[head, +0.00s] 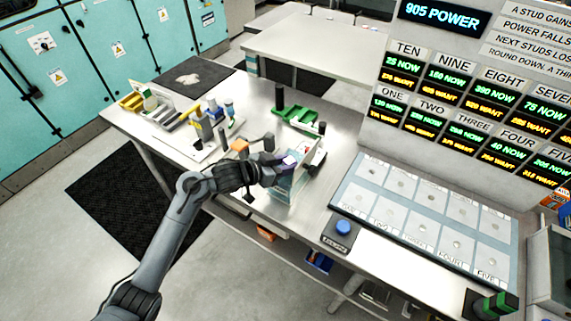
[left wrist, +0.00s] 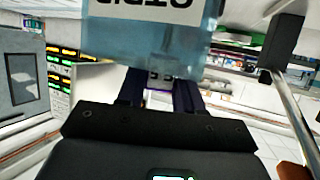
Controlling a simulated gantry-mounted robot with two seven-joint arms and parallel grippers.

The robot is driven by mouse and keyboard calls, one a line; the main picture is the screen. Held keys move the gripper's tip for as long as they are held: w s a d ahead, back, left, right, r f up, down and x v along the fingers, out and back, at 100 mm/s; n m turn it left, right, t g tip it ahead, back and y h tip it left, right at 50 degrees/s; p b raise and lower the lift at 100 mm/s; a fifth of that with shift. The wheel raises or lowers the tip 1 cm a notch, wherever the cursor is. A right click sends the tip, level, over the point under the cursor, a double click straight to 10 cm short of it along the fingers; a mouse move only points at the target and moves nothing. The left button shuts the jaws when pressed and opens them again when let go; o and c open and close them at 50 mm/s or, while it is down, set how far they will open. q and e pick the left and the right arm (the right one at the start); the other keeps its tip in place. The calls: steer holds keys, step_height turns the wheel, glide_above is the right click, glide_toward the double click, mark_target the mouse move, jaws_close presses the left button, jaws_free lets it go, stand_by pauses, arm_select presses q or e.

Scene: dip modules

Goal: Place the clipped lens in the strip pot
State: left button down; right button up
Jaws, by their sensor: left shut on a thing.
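My left gripper (head: 279,162) is shut on a small pale purple-and-white piece (head: 289,160), which I take to be the clipped lens. It shows partly between the dark fingers in the left wrist view (left wrist: 160,77). A translucent blue pot (head: 284,188) stands on the bench beside and below the gripper. In the left wrist view the pot (left wrist: 150,42) fills the top middle, with an upside-down white label that seems to read STRIP. The gripper is close to the pot's top; I cannot tell whether they touch. My right gripper is not in view.
A green tray (head: 298,117) and a dark upright post (head: 279,95) stand behind. A white board with fixtures (head: 200,145) lies to the left. A blue button (head: 343,227) and a panel of labelled plates (head: 425,215) are to the right. Bench space shows between pot and panel.

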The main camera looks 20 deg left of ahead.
arm_select(q)
steer(key=shift+f, duration=0.15)
steer(key=c, duration=1)
jaws_free()
steer(key=shift+s+a+r, duration=0.25)
steer(key=shift+s+r, duration=0.1)
steer(key=shift+r, duration=0.1)
steer(key=p+v, duration=0.2)
steer(key=v, duration=0.9)
steer(key=s+d+f+n+y, duration=0.2)
steer(key=s+f+y, duration=0.3)
steer(key=s+f, duration=0.4)
steer(key=s+f+n+g, duration=0.1)
steer(key=s+f+g, duration=0.1)
steer(key=s, duration=0.4)
steer(key=s+d+f+n+g+y, duration=0.1)
steer(key=s+f+g, duration=0.1)
steer(key=s, duration=0.5)
steer(key=s+f+g+y, duration=0.1)
steer(key=s+g, duration=0.2)
steer(key=s, duration=0.3)
steer(key=shift+s+d+f+n+g, duration=0.25)
steer(key=shift+s+f+n+g, duration=0.05)
steer(key=shift+s+f+n, duration=0.1)
